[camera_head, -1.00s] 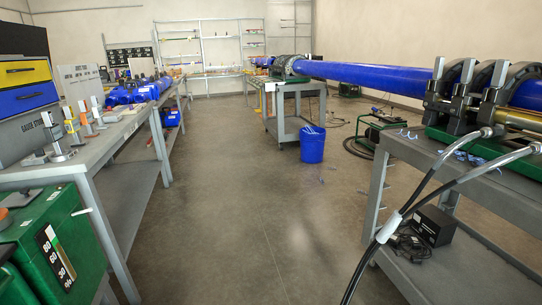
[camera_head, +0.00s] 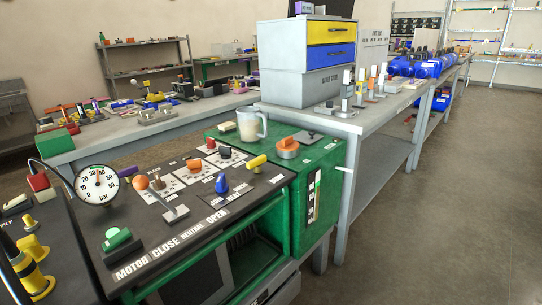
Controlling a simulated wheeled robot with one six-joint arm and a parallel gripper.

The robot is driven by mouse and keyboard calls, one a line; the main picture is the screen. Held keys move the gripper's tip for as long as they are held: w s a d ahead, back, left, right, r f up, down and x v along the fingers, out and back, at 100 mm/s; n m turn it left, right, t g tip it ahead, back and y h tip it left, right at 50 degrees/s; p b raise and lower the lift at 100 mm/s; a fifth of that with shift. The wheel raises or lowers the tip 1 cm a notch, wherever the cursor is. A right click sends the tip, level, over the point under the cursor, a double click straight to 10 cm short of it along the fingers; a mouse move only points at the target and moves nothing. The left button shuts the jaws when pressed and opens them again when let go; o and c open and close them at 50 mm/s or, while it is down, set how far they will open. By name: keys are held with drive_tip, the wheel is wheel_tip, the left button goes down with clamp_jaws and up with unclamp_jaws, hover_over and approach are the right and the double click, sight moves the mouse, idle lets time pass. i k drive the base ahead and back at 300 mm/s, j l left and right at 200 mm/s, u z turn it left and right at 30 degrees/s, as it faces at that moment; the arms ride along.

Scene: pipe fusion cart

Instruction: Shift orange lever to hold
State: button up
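A black control panel (camera_head: 215,210) tops a green cart in the lower middle of the head camera view. An orange ball knob (camera_head: 141,184) stands at its left, beside a brown knob (camera_head: 157,182); it may be the end of the orange lever. Which one is the orange lever I cannot tell. The plates' print is too small to read, so I cannot make out a hold mark. My gripper is not in view.
A grey lever (camera_head: 176,213) stands by the printed words CLOSE, NEUTRAL, OPEN. A blue knob (camera_head: 221,184), yellow handle (camera_head: 257,161) and green button (camera_head: 116,238) are close by. A gauge (camera_head: 98,185) rises at left. A jug (camera_head: 252,125) stands behind. The floor at right is clear.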

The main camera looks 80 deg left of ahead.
sight(141, 182)
drive_tip(key=u, duration=2.85)
